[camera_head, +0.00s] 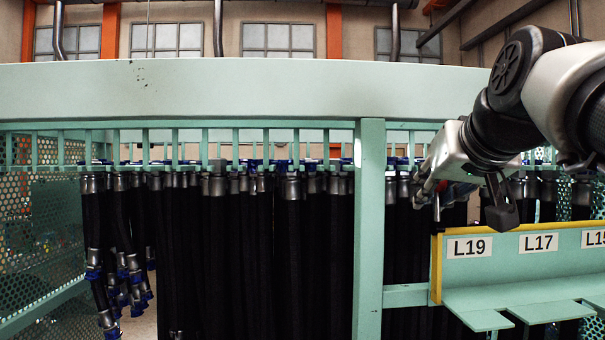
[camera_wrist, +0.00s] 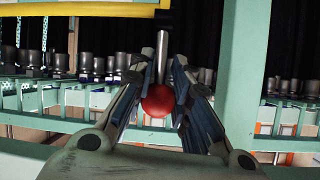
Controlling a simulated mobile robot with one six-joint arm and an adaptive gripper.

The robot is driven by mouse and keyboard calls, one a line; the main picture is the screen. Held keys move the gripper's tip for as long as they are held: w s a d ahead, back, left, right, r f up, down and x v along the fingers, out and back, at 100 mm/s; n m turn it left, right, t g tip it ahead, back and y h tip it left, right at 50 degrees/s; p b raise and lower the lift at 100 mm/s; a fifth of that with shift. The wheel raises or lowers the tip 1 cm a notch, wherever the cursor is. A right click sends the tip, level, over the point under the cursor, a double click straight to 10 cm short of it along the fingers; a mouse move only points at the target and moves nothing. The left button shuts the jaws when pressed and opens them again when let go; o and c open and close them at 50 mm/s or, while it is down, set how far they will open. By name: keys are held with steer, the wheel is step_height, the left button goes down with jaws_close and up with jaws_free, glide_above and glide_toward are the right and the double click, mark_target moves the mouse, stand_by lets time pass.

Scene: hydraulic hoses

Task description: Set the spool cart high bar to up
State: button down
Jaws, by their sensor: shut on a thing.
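A red ball knob (camera_wrist: 158,101) on a thin metal rod (camera_wrist: 162,55) sits between the fingers of my gripper (camera_wrist: 162,82) in the wrist view. The fingers are closed around the knob. In the head view my gripper (camera_head: 428,188) is at the right, above the left end of a green panel (camera_head: 560,263) with a yellow edge. The rod (camera_head: 436,208) stands upright at that panel's left end; the knob is mostly hidden by the fingers. I cannot tell which part is the spool cart's high bar.
Black hoses (camera_head: 288,250) with metal and blue fittings hang in a dense row behind. A green post (camera_head: 369,230) stands left of my gripper, and a wide green beam (camera_head: 230,90) crosses above. The panel carries labels L19 (camera_head: 469,247) and L17 (camera_head: 538,242), with flat tabs below.

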steer(key=shift+w+f+g+p, duration=0.25)
steer(key=shift+w+g+p, duration=0.15)
steer(key=shift+g, duration=0.1)
steer(key=shift+f, duration=0.15)
steer(key=c, duration=1.9)
jaws_free()
steer(key=o, duration=0.6)
steer(key=shift+r, duration=0.2)
steer(key=shift+c, duration=0.2)
steer(key=d+v, duration=0.1)
steer(key=v, duration=1.1)
steer(key=shift+a, duration=0.5)
